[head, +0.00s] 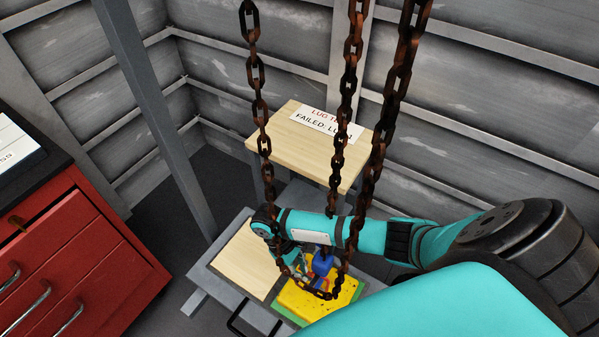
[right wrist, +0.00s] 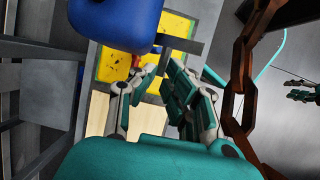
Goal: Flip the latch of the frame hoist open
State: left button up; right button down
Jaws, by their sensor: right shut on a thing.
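My right gripper (head: 298,267) is at the hoist, low among the hanging rusty chains (head: 262,110). In the right wrist view the right gripper (right wrist: 155,78) has its fingers close together beside a blue body (right wrist: 118,22). A dark grey bar (right wrist: 183,47), which looks like the latch lever, stands out at the fingertips; the exact contact is partly hidden by the fingers. The blue body (head: 322,262) also shows in the head view, behind the chains. What looks like my left gripper (right wrist: 303,91) shows small at the right edge of the right wrist view; its jaws are unclear.
A yellow pad (head: 300,301) on green lies below the hoist, beside a pale wooden board (head: 243,262). A wooden table (head: 290,147) with a sign (head: 325,122) stands behind. A red drawer cabinet (head: 85,255) is at left. A rusty chain (right wrist: 243,60) hangs close to the right gripper.

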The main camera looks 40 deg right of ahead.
jog(key=shift+w+d+r+g+y+p, duration=0.1)
jog(key=shift+d+r+g+y+p, duration=0.3)
jog(key=shift+y+p, duration=0.3)
jog(key=shift+w+d+n+g+y, duration=0.15)
jog(key=shift+n+g+y, duration=0.25)
jog(key=shift+y, duration=0.6)
jog(key=c, duration=1.4)
grip_release()
jog(key=v, duration=1.2)
jog(key=shift+r, duration=0.1)
